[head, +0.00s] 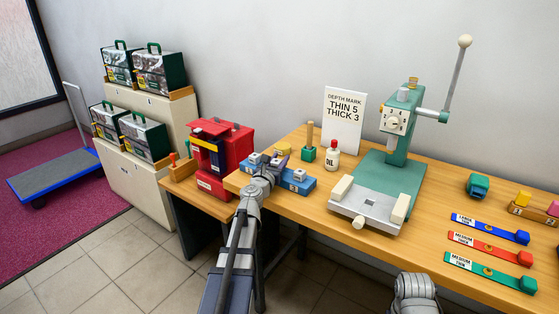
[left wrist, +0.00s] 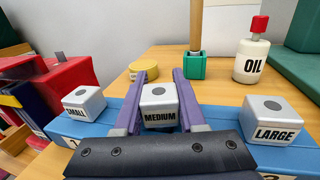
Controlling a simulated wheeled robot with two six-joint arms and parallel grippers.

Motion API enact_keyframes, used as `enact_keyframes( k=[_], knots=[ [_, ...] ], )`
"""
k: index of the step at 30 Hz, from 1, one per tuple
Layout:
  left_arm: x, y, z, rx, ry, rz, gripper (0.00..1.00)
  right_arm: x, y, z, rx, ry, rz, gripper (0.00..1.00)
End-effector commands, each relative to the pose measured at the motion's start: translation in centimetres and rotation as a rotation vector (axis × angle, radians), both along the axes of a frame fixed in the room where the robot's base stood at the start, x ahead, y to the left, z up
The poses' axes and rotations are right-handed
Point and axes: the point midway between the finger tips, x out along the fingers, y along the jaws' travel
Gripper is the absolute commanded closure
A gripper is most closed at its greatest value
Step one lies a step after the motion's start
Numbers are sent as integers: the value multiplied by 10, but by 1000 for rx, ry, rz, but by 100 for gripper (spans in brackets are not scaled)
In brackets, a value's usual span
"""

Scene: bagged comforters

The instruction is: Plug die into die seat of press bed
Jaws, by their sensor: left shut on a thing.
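The medium die (left wrist: 159,108), a pale block labelled MEDIUM, is in the middle of the blue rack (left wrist: 222,118). My left gripper (left wrist: 160,76) has its purple fingers on both sides of this die and is shut on it. I cannot tell whether the die is lifted. The small die (left wrist: 84,103) stands to its left and the large die (left wrist: 272,120) to its right. The green press (head: 394,150) stands on the table to the right. Its grey bed (head: 366,208) has cream blocks at the sides; its die seat is too small to make out. My right gripper is out of view.
Behind the rack are a yellow disc (left wrist: 144,69), a green holder with a wooden rod (left wrist: 195,65) and an oil bottle (head: 332,157). A depth sign (head: 344,118) reads THIN 5, THICK 3. A red machine (head: 222,150) stands left. Labelled strips (head: 490,243) lie right.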

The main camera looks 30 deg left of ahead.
Motion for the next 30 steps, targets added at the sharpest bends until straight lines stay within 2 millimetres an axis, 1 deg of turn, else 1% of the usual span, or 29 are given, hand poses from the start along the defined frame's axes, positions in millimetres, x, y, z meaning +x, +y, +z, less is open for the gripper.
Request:
enact_keyframes(
  k=[16,17,25,30],
  knots=[
    [0,0,-9,0,0,0,100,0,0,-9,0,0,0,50],
    [0,0,-8,0,0,0,57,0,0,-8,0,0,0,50],
    [0,0,-7,0,0,0,27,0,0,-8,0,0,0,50],
    [0,0,-7,0,0,0,25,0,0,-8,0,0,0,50]
  ],
)
